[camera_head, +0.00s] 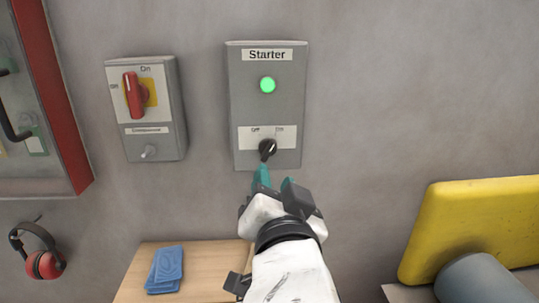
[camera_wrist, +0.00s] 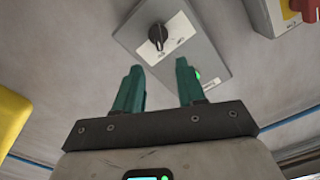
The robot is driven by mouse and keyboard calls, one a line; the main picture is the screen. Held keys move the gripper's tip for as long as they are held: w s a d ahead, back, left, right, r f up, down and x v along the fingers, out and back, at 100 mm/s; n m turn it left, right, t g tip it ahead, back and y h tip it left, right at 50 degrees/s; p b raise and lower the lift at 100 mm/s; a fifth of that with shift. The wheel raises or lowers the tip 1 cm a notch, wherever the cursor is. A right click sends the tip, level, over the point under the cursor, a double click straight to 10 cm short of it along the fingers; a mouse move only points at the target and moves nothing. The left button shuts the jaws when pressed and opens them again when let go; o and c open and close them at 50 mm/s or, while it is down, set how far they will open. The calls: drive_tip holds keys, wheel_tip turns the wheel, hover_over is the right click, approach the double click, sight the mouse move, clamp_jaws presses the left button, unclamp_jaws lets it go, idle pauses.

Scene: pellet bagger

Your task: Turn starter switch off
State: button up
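The starter box (camera_head: 267,115) is a grey panel on the wall, labelled "Starter", with a lit green lamp (camera_head: 267,85). Its black rotary starter switch (camera_head: 267,149) sits on a white label low on the box, and it also shows in the wrist view (camera_wrist: 157,37). Off is marked at the label's left; the right marking is blurred. My gripper (camera_head: 274,180), with teal fingers, is just below the switch in the head view. In the wrist view its two fingers (camera_wrist: 158,82) stand apart with nothing between them. The switch lies beyond the fingertips, apparently untouched.
A second grey box with a red rotary handle (camera_head: 134,95) is on the wall to the left. A red-framed cabinet (camera_head: 62,110) and ear defenders (camera_head: 42,262) are further left. Blue cloths (camera_head: 165,270) lie on a wooden surface (camera_head: 205,256). A yellow object (camera_head: 470,220) is at right.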

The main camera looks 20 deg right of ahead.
sight(270, 152)
drive_tip(key=p+x, duration=0.2)
drive_tip(key=x, duration=0.8)
drive_tip(key=shift+w+d+f, duration=0.1)
drive_tip(key=shift+f, duration=0.05)
drive_tip(key=shift+c, duration=0.3)
clamp_jaws()
